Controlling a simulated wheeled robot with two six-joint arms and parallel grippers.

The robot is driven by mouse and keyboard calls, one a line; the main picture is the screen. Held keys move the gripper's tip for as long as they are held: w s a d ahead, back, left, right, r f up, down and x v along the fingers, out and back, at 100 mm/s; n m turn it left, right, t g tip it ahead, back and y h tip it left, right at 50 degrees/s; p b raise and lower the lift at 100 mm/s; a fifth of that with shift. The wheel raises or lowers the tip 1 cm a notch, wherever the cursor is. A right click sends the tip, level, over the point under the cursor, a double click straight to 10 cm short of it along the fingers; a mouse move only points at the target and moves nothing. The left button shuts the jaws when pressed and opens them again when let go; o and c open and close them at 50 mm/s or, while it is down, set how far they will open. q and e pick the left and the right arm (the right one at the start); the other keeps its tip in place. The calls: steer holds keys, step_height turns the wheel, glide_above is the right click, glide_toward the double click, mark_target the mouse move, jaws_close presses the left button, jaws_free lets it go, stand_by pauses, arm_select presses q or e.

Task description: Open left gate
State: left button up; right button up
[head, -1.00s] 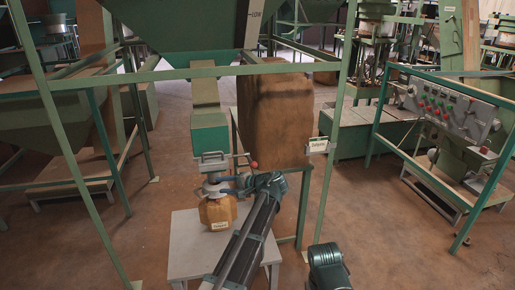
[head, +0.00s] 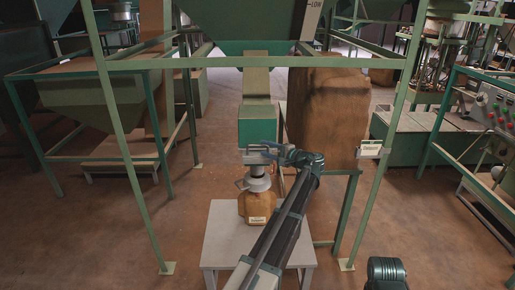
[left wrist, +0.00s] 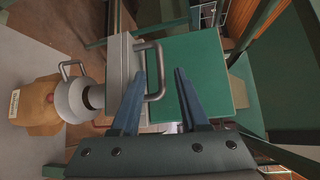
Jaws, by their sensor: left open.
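The green hopper spout (head: 257,128) hangs over a small table, with the grey gate (head: 252,157) at its lower end. In the left wrist view the gate (left wrist: 119,68) carries a U-shaped metal handle (left wrist: 159,65) beside the green spout. My left gripper (head: 274,152) is at the gate, partly covering it in the head view. In the left wrist view its two blue fingers (left wrist: 160,76) are apart, and the handle's bar appears to lie between them, not clamped. My right gripper is not in view.
A labelled brown sack (head: 257,208) with a pale collar sits under the gate on a grey table (head: 222,240). Green frame posts (head: 128,160) stand left and right. A large brown block (head: 330,110) stands behind, and a control panel (head: 495,108) is at right.

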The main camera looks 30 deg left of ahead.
mark_target(257, 145)
arm_select(q)
steer(key=shift+x, duration=2.75)
jaws_close()
